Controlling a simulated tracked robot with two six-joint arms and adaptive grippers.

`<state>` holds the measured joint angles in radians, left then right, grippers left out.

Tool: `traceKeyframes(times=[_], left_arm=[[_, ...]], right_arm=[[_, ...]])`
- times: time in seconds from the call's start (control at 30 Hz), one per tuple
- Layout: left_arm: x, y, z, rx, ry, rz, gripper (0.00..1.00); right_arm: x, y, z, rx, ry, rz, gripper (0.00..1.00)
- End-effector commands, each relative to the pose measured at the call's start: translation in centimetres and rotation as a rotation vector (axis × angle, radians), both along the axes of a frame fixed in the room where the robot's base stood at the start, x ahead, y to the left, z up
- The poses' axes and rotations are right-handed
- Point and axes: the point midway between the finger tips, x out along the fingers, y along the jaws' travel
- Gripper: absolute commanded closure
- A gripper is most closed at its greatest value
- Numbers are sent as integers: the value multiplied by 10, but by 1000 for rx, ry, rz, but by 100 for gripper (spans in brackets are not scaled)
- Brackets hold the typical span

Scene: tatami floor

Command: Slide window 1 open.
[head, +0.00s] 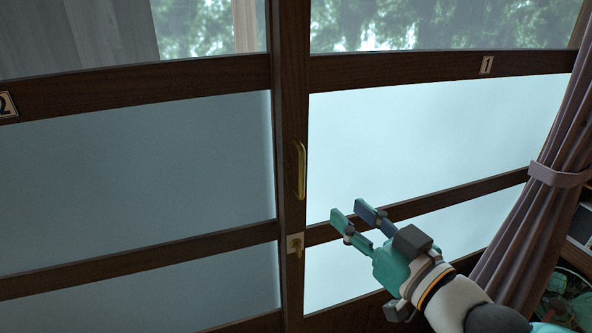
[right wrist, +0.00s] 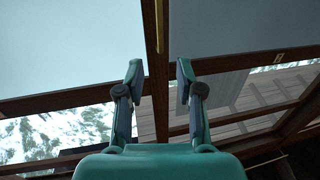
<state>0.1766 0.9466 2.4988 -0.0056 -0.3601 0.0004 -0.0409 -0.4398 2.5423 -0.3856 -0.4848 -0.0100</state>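Window 1 (head: 420,135) is the right panel, with frosted panes, a dark wood frame and a "1" plate (head: 486,65). An upright brass handle (head: 300,170) is on the stile at its left edge. Part of the handle also shows in the right wrist view (right wrist: 159,25), beyond the fingertips. My right gripper (head: 352,214) is open and empty, in front of window 1, to the right of and below the handle. Its two fingers stand apart in the right wrist view (right wrist: 158,70). My left gripper is not in view.
Window 2 (head: 140,170) is the left panel, with a "2" plate (head: 6,105). A small brass lock with a key-like piece (head: 296,243) sits below the handle.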

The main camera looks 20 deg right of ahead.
Motion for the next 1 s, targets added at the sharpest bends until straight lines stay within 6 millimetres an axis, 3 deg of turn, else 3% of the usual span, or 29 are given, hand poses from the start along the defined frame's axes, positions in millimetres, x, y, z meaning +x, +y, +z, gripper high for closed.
traceKeyframes(times=[0.07,0.7,1.0], left_arm=[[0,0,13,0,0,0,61],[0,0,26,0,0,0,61],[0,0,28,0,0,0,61]], right_arm=[[11,3,2,0,8,1,64],[125,30,0,0,4,0,64],[146,36,-1,0,2,1,64]])
